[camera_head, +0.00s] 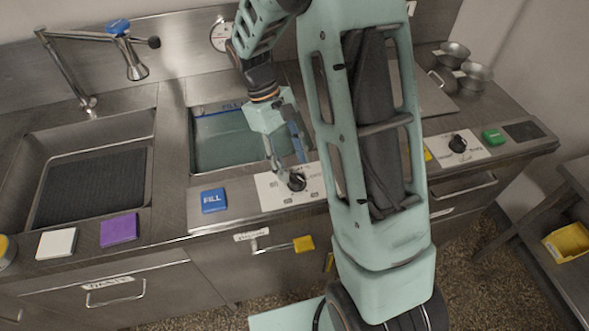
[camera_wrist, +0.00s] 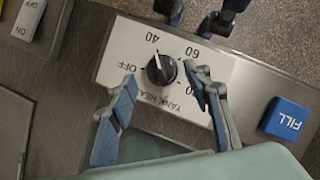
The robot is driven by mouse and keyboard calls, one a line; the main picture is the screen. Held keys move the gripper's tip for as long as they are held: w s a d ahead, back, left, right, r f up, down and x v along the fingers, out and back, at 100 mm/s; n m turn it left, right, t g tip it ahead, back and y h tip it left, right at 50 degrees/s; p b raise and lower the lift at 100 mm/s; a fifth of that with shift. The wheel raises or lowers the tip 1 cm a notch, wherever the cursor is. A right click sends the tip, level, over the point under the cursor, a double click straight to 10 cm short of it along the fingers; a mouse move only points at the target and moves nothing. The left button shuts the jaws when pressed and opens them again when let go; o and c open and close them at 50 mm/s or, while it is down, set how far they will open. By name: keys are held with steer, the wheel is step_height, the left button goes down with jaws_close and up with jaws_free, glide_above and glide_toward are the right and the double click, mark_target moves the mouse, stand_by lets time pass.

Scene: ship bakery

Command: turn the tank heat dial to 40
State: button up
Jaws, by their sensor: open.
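The tank heat dial (camera_wrist: 161,69) is a round black knob on a white plate (camera_wrist: 125,55) marked OFF, 40, 60 and more. Its white pointer line points toward the 40 mark. In the head view the dial (camera_head: 297,181) sits on the counter front, partly behind my gripper (camera_head: 288,160). My gripper (camera_wrist: 162,80) is open, its two blue-grey fingers apart on either side of the knob in the wrist view. I cannot tell whether a finger touches the knob. Some printed numbers on the plate are hidden by a finger.
A blue FILL button (camera_head: 214,200) lies left of the plate; it also shows in the wrist view (camera_wrist: 287,119). A water tank (camera_head: 222,140) is behind. A second dial (camera_head: 458,144) and a green button (camera_head: 493,137) are at right. A yellow handle (camera_head: 303,243) juts out below.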

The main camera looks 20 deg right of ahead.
steer(key=v, duration=0.9)
